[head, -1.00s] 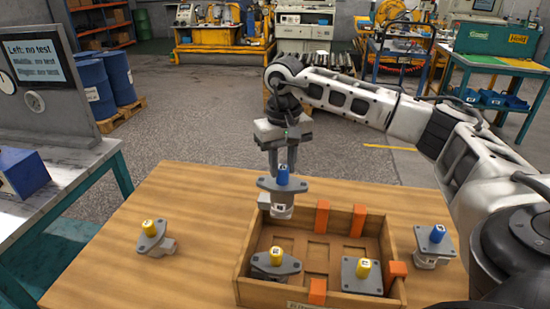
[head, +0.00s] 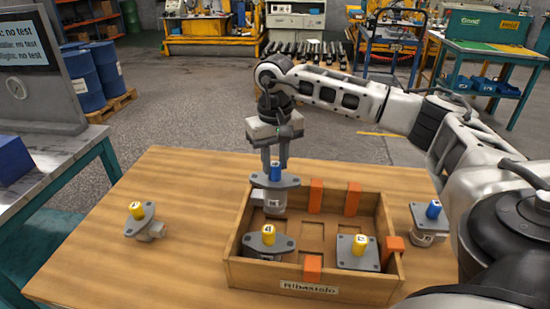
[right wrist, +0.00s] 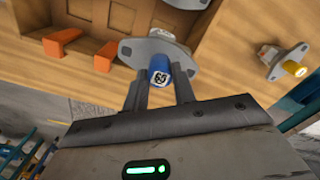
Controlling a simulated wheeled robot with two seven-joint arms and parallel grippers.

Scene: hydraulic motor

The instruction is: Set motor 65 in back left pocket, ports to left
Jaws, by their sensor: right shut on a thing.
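My right gripper (head: 275,164) is shut on the blue cap of a grey motor (head: 274,203), which also shows in the right wrist view (right wrist: 180,48). My left gripper is out of view.
A yellow-capped motor (head: 268,240) sits in the front left pocket, another (head: 358,253) in the front right. Orange blocks (head: 316,196) stand along the tray walls. The back right pocket is empty.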

